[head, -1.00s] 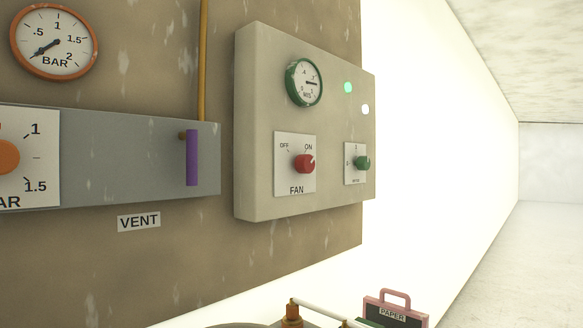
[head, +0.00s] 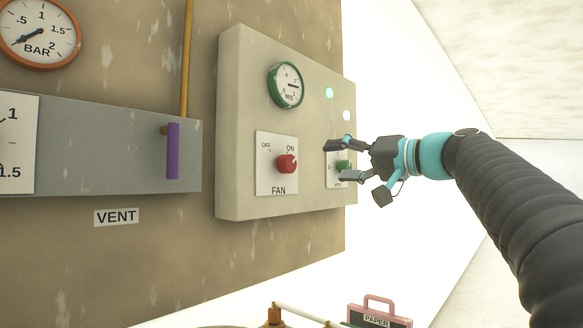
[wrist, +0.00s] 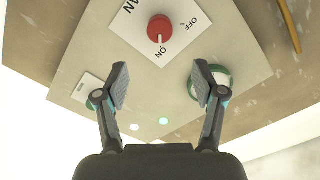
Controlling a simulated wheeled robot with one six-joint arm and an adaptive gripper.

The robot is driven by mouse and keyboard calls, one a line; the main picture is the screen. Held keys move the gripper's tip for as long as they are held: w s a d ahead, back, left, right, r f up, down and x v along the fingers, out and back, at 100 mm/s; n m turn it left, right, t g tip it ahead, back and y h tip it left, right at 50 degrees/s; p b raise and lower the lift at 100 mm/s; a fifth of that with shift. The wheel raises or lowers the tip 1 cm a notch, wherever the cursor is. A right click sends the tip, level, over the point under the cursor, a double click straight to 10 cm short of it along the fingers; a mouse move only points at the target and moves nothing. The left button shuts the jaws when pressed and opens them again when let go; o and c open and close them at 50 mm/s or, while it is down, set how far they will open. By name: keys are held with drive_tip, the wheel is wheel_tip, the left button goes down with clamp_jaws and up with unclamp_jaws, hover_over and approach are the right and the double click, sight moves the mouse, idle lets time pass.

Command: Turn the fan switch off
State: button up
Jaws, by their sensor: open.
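The fan switch is a red rotary knob (head: 287,164) on a white plate marked OFF, ON and FAN (head: 276,186), on the front of a beige panel box (head: 240,205). Its white pointer mark is toward ON. In the wrist view the red knob (wrist: 160,29) is at the top centre, beyond the fingertips, with its mark toward ON. My gripper (head: 338,160) is open and empty, to the right of the knob and apart from it. It partly hides the small green knob. In the wrist view my gripper's fingers (wrist: 160,88) are spread apart below the red knob.
The green-rimmed gauge (head: 286,85) is above the fan plate. A smaller green knob (head: 343,166) is right of it, and a lit green lamp (head: 329,93) is above. A purple handle (head: 173,151) is left of the box. A pink-handled PAPER case (head: 379,312) is below.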

sight(291, 163)
drive_tip(key=p+x, duration=0.2)
drive_tip(key=x, duration=1.1)
drive_tip(key=shift+w+a, duration=0.1)
drive_tip(key=shift+a, duration=0.15)
drive_tip(key=c, duration=1.1)
